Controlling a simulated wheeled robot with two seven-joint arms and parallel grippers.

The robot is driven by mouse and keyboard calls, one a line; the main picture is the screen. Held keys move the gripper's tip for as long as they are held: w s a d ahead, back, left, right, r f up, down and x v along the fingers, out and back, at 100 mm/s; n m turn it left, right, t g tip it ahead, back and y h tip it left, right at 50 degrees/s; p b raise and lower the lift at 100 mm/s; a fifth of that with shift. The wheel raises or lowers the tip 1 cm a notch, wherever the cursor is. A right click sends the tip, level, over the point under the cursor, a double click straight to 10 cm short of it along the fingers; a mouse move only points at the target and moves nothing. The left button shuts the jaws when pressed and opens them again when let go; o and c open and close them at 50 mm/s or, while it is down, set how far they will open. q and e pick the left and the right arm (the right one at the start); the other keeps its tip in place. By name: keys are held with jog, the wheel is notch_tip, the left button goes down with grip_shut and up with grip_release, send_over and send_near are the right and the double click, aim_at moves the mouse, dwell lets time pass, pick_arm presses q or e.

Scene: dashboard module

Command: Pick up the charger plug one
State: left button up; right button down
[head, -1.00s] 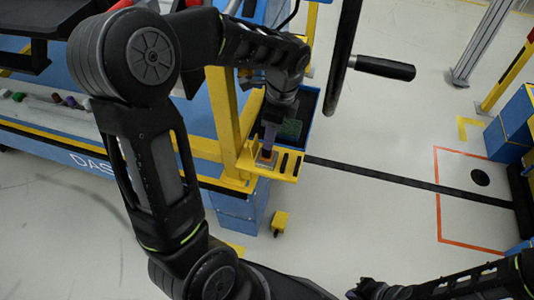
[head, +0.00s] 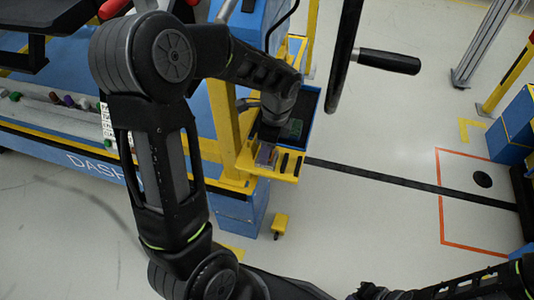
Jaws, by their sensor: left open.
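A yellow slotted holder (head: 287,166) sticks out from the blue and yellow cart. The charger plug cannot be made out clearly; a small greyish-purple shape in the holder's left slot (head: 266,154) may be the plug or my fingertips. My left gripper (head: 268,145) is open and points down right over that slot, hiding much of it. I cannot tell whether its fingers touch anything. My right arm comes in at the bottom right corner; its dark end (head: 366,291) is small and cut off by the frame edge, so its jaws cannot be read.
A dark tray with a green part (head: 293,127) sits just behind the holder. A black wheel with a handle (head: 388,61) stands to the right. Small coloured parts (head: 68,100) lie on the cart's ledge at left.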

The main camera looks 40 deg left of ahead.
dwell(0.6)
pick_arm(q)
grip_shut()
dwell(0.3)
